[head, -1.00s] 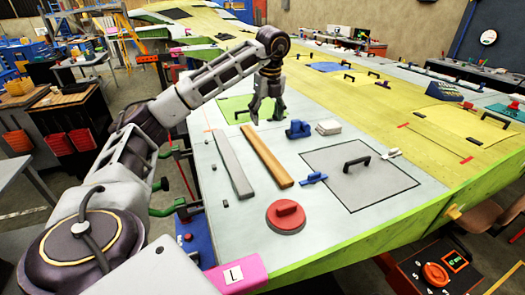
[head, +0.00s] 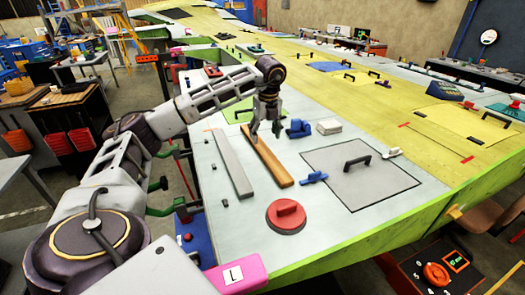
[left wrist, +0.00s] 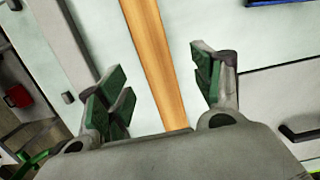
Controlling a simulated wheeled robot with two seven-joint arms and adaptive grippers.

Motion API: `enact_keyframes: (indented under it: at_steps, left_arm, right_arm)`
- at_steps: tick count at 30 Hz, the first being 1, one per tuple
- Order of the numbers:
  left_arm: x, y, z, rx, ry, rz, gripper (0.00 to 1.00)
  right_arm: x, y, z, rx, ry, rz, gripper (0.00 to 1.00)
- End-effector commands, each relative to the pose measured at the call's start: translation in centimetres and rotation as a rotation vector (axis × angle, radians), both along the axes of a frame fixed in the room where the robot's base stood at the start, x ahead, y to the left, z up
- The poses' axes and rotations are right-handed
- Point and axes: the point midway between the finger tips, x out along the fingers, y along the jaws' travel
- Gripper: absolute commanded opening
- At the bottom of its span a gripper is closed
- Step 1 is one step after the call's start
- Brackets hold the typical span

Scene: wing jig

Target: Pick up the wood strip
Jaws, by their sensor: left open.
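The wood strip (head: 268,160) is a long, narrow brown bar lying flat on the pale wing panel, slanting from upper left to lower right in the head view. My left gripper (head: 265,133) is over its far half, fingers pointing down. In the left wrist view the strip (left wrist: 155,55) runs between the two open fingers (left wrist: 160,95), apart from both, and its near end is hidden behind the gripper body. I cannot tell the exact height above the strip. My right gripper is not in view.
A grey strip (head: 233,165) lies parallel, just left of the wood strip. A blue clamp (head: 298,128) and a white stack (head: 329,127) stand to the right. A grey panel with a black handle (head: 370,185) lies at right.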

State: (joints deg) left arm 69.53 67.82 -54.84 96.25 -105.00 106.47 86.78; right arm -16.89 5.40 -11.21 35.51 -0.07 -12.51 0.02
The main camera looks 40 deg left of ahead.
Motion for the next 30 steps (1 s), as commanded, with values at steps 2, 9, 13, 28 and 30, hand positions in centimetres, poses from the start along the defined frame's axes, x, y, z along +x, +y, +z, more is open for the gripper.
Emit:
enact_keyframes:
  at_steps: [2, 9, 13, 28, 30]
  left_arm:
    - [0.0, 0.1, -0.4, 0.0, 0.0, 0.0, 0.66]
    - [0.0, 0.1, -0.5, 0.0, -0.001, 0.0, 0.66]
    - [0.0, 0.1, -0.5, 0.0, -0.001, 0.0, 0.66]
    - [-0.5, 0.6, -4.6, 0.0, 0.001, 0.001, 0.66]
    - [-0.5, 0.7, -5.2, 0.0, 0.001, 0.001, 0.66]
  right_arm:
    - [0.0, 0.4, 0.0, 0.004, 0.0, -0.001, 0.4]
    - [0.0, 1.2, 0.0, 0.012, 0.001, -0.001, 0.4]
    - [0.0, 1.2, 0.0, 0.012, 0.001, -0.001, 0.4]
    - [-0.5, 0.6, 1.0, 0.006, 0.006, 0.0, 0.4]
    - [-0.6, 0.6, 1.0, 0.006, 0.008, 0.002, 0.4]
